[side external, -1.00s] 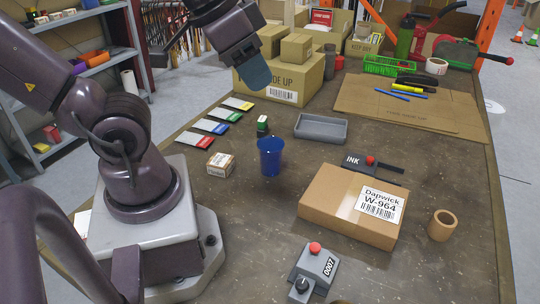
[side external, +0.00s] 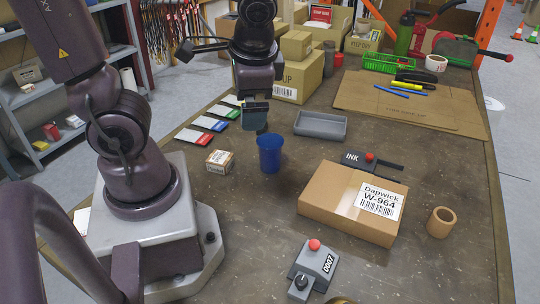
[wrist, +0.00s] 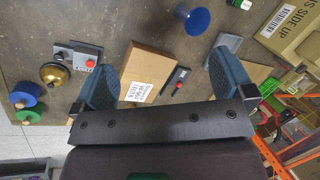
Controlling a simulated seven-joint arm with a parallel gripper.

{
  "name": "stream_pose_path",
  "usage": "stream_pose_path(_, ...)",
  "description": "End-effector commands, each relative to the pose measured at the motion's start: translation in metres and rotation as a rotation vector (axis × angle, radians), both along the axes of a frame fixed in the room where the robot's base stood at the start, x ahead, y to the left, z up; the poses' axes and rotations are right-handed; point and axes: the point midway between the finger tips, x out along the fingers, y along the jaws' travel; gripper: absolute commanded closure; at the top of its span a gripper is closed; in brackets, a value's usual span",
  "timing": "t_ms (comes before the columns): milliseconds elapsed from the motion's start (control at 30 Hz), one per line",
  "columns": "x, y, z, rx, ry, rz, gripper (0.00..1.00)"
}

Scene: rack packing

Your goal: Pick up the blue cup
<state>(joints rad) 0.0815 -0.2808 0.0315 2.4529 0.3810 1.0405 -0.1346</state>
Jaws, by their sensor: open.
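The blue cup (side external: 269,154) stands upright on the brown work table, left of the large cardboard box. It also shows in the wrist view (wrist: 196,21) near the top edge, right of centre. My gripper (side external: 256,124) is above and just behind the cup, pointing down, apart from it. In the wrist view the two blue-grey fingers of my gripper (wrist: 165,85) are spread wide with nothing held between them.
A labelled cardboard box (side external: 351,204) lies right of the cup. A grey tray (side external: 320,126) is behind it, and a small box (side external: 220,162) is to its left. A button box (side external: 314,268) stands at the front. Bare table lies in front of the cup.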

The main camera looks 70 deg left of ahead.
Motion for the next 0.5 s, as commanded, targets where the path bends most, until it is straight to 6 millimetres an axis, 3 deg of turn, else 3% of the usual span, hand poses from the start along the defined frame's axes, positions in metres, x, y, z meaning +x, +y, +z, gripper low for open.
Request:
stream_pose_path(33,0.000,0.007,-0.013,0.067,0.099,-0.022,0.00)
stream_pose_path(200,0.003,0.035,-0.044,0.310,0.362,-0.112,0.00)
stream_pose_path(500,0.022,0.071,-0.094,0.759,0.724,-0.392,0.00)
